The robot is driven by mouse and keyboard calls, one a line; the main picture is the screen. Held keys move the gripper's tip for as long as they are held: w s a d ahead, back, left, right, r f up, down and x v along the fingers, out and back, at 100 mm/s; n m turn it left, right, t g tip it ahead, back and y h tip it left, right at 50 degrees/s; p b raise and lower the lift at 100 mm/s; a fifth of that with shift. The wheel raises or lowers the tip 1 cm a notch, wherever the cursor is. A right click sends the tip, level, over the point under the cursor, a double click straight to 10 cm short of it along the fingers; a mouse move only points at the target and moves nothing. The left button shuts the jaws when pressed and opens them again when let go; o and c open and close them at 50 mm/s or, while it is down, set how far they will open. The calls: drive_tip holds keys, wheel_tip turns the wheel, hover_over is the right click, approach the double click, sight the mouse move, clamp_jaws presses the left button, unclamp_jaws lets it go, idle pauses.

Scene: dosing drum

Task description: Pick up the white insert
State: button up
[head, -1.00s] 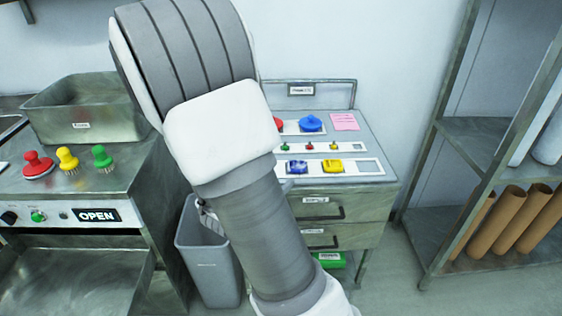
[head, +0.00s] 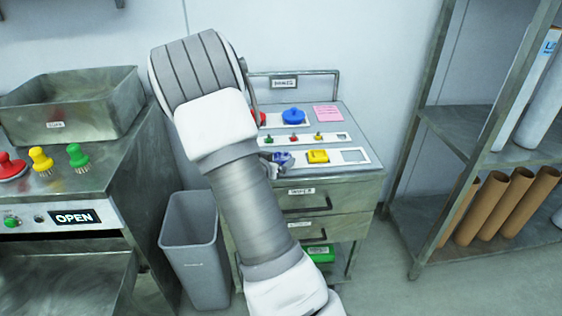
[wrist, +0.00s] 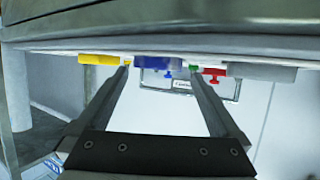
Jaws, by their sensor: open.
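A pale grey-white block (wrist: 262,71), which looks like the white insert, sits at the right end of the front row in the upside-down wrist view. In the head view my arm hides that spot. A blue block (wrist: 158,62) and a yellow block (wrist: 98,59) share its row; they also show in the head view, blue (head: 284,157) and yellow (head: 318,156). My gripper (wrist: 158,70) is open and empty, its fingertips spread near the blue block and to one side of the pale block. Whether a finger touches anything, I cannot tell.
The blocks stand on a drawer cabinet (head: 352,187) with small coloured knobs, a blue-handled tool (head: 293,116) and a pink note (head: 328,113) behind. A grey bin (head: 190,245) stands left of the cabinet, a steel counter (head: 100,185) further left. A shelf with brown tubes (head: 482,205) is at right.

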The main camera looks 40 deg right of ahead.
sight(281, 159)
drive_tip(key=shift+x, duration=1.4)
drive_tip(key=shift+a, duration=0.1)
drive_tip(key=c, duration=1)
drive_tip(key=shift+c, duration=0.2)
drive_tip(key=shift+r, duration=0.15)
